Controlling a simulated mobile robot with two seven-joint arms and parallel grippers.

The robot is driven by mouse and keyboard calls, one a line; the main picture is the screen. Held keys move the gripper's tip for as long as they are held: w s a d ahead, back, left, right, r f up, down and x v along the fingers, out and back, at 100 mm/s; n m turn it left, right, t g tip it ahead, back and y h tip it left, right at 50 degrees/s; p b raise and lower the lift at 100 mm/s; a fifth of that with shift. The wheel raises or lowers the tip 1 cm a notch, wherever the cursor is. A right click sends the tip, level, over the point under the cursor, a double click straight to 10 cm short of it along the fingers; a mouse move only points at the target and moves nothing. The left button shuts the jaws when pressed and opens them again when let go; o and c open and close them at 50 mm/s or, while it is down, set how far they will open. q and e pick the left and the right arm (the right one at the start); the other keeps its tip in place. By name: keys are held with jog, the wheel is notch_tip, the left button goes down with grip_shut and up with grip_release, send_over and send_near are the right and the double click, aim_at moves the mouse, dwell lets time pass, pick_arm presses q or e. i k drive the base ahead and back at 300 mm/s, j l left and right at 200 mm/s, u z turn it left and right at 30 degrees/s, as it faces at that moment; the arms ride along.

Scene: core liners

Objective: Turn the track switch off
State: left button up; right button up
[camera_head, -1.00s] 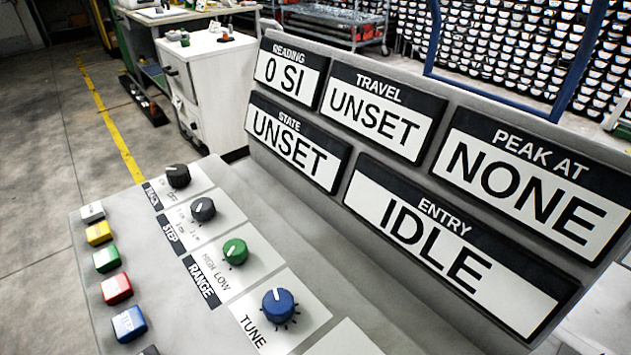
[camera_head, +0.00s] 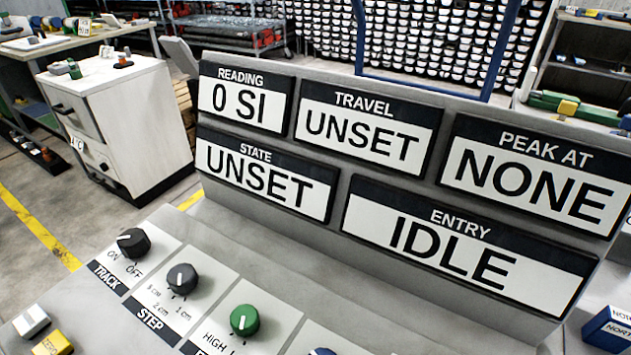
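The track switch (camera_head: 133,243) is a black rotary knob with a white pointer line, at the far left of the knob row on the grey console. Its plate reads TRACK, with ON at the left and OFF at the right. The pointer line seems to lie toward the upper left, on the ON side, but it is small and I cannot be sure. Neither of my grippers is in view.
The dark STEP knob (camera_head: 182,279) and green RANGE knob (camera_head: 244,320) sit right of it. White (camera_head: 31,320) and yellow (camera_head: 53,343) buttons lie at lower left. The display panel (camera_head: 340,185) rises behind. A white cabinet (camera_head: 120,125) stands beyond.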

aim_at(134, 243)
jog(key=i+u, duration=0.1)
jog(key=u, duration=0.4)
jog(key=i+l+u, duration=0.1)
jog(key=u, duration=0.35)
jog(key=i+l+u, duration=0.1)
jog(key=u, duration=0.4)
jog(key=i+l+u, duration=0.1)
jog(key=u, duration=0.4)
